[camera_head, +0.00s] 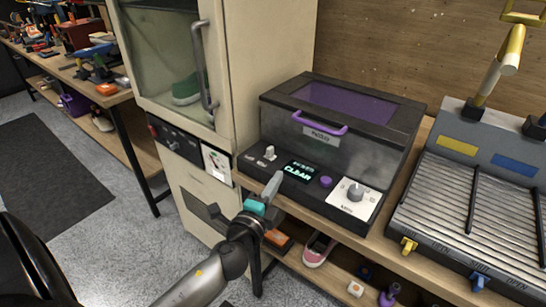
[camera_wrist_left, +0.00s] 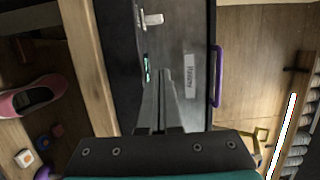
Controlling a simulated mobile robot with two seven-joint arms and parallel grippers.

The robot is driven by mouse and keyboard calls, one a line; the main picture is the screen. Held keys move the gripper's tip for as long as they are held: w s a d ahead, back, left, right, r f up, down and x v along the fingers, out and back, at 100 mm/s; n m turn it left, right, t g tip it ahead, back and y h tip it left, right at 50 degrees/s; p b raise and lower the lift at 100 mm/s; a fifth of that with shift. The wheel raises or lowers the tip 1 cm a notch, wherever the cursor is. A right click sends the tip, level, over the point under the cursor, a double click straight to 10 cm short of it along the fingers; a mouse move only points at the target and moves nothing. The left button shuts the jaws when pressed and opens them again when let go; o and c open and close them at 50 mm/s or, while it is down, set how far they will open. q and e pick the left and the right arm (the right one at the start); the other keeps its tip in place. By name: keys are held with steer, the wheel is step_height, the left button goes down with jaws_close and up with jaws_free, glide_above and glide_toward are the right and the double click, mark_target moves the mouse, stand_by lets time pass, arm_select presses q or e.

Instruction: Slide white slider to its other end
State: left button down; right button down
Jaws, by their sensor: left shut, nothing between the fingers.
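The white slider (camera_head: 270,153) sits on the left part of the dark front control panel of a box with a purple handle. It also shows near the top of the left wrist view (camera_wrist_left: 153,18), clear of the fingers. My left gripper (camera_head: 275,182) is shut and empty, in front of the panel and just below the slider in the head view. In the left wrist view its closed fingertips (camera_wrist_left: 163,73) point toward the panel and are apart from the slider. Whether they touch the panel I cannot tell. My right gripper is out of view.
Right of the slider are a lit display (camera_head: 298,170), a purple button (camera_head: 326,181) and a white knob (camera_head: 355,192). A tall cream cabinet (camera_head: 245,60) stands close on the left. A ridged grey rack (camera_head: 470,215) is at the right. A pink shoe (camera_head: 318,248) lies on the shelf below.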

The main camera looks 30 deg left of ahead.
mark_target(258, 158)
arm_select(q)
steer(key=w, duration=0.3)
steer(key=w+a, duration=0.1)
steer(key=w, duration=0.2)
steer(key=shift+w+a, duration=0.1)
steer(key=shift+w, duration=0.1)
steer(key=a, duration=0.3)
steer(key=shift+w+a+f, duration=0.1)
steer(key=shift+w, duration=0.1)
steer(key=shift+a, duration=0.4)
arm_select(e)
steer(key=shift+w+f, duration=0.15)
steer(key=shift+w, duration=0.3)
arm_select(q)
steer(key=shift+a, duration=0.1)
steer(key=a, duration=0.1)
steer(key=a+b, duration=0.1)
steer(key=a, duration=0.3)
steer(key=shift+w+b, duration=0.25)
steer(key=shift+b, duration=0.15)
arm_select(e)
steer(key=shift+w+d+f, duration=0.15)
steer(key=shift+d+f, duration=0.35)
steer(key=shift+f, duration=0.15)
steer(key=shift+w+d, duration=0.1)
arm_select(q)
steer(key=shift+d, duration=0.1)
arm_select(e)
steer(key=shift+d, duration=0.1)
